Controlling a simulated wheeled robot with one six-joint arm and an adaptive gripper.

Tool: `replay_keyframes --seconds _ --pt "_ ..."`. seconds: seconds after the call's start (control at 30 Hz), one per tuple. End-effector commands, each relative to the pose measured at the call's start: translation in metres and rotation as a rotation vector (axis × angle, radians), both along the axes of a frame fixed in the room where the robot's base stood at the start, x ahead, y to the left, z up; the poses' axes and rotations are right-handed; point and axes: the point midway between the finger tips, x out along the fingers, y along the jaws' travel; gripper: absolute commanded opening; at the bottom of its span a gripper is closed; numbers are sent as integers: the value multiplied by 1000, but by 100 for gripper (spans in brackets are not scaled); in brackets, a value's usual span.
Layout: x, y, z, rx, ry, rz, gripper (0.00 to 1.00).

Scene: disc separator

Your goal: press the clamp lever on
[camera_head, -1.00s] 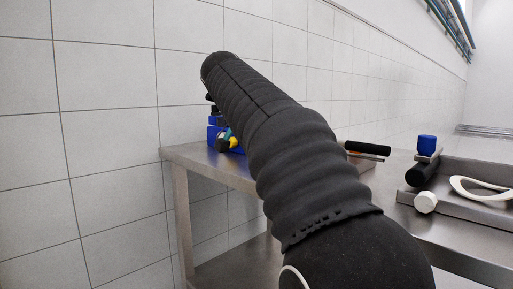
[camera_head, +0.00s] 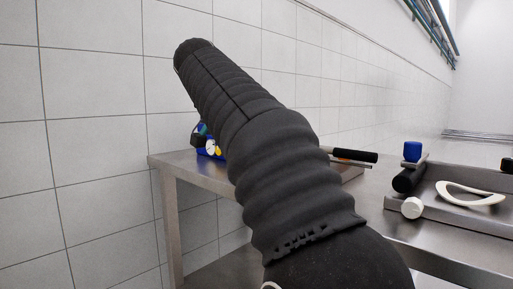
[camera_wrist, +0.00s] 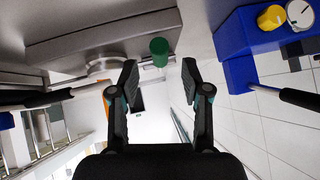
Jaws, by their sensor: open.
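A black-handled lever (camera_head: 355,155) sticks out sideways on the steel table in the head view; an orange part shows by it. I cannot tell for sure that it is the clamp lever. In the wrist view a black handle (camera_wrist: 22,103) enters at the left, with an orange piece (camera_wrist: 104,97) beside the left finger. Another black handle (camera_wrist: 300,98) is at the right edge. My gripper (camera_wrist: 160,74) is open. A green cylinder (camera_wrist: 159,50) shows beyond and between its fingertips; no contact is visible. In the head view my arm hides the gripper.
A blue box (camera_wrist: 237,75) with a yellow knob (camera_wrist: 270,17) and a pale dial (camera_wrist: 300,13) stands close to my right finger. The steel table (camera_head: 175,163) runs along the tiled wall. A tray (camera_head: 460,212) with a white ring (camera_head: 470,199) lies at the right.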

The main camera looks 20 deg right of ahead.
Motion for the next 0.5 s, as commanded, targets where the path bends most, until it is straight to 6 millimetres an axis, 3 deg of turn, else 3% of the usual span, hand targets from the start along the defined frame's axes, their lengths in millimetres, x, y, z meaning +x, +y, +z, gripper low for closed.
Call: replay_keyframes --seconds 0.2,0.5 --pt "-17 27 29 1 -3 3 48" --pt "-29 44 49 0 0 0 48"
